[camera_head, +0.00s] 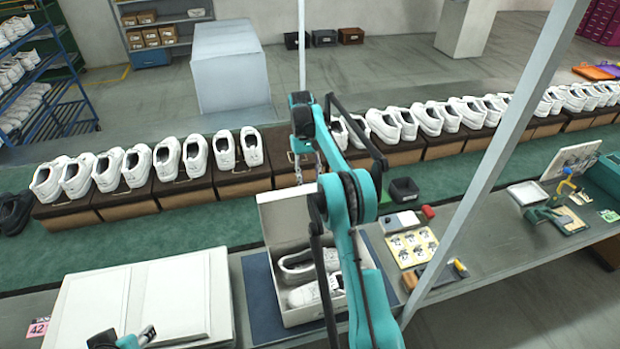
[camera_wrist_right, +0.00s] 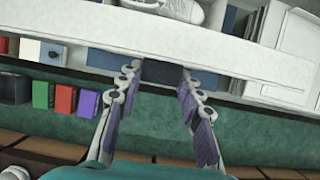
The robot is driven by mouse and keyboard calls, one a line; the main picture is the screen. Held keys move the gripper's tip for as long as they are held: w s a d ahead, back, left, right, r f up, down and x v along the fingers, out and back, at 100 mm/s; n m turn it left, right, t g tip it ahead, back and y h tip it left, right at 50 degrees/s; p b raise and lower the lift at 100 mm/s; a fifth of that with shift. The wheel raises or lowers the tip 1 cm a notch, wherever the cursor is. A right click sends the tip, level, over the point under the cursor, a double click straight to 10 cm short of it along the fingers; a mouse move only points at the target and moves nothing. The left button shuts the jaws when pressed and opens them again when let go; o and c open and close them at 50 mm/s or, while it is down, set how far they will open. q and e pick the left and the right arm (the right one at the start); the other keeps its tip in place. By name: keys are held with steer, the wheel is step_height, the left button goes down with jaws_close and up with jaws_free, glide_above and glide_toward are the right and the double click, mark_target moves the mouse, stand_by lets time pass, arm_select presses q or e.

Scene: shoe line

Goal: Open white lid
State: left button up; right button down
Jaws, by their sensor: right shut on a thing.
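The white shoe box (camera_head: 300,316) stands open on a dark blue mat, with white shoes (camera_head: 304,272) inside. Its white lid (camera_head: 283,222) is raised and stands upright at the box's far side. My right gripper (camera_head: 308,178) is at the lid's upper edge and is shut on the lid; my teal arm hides part of the box and lid. In the right wrist view the purple-padded fingers (camera_wrist_right: 160,75) are some way apart, with a white edge and a dark patch between them. A teal and black part of my left gripper (camera_head: 125,339) shows at the bottom left; its fingers are unclear.
A green conveyor (camera_head: 150,225) carries shoes on brown boxes behind the box. A white panelled case (camera_head: 140,300) lies left. A black bin (camera_head: 404,190), a red block (camera_head: 428,212) and a sticker sheet (camera_head: 411,246) lie right. A grey post (camera_head: 490,165) crosses the right side.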

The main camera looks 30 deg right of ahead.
arm_select(q)
steer(key=shift+w+d+r, duration=0.1)
steer(key=shift+w+r, duration=0.05)
steer(key=shift+w, duration=0.3)
arm_select(e)
steer(key=shift+w+d+f, duration=0.1)
steer(key=shift+w+f, duration=0.25)
steer(key=shift+w, duration=0.2)
steer(key=c, duration=1.3)
jaws_free()
steer(key=o, duration=0.3)
steer(key=shift+w, duration=0.15)
arm_select(q)
steer(key=shift+w, duration=0.1)
arm_select(e)
steer(key=shift+o, duration=0.2)
step_height(320, 180, up, 10)
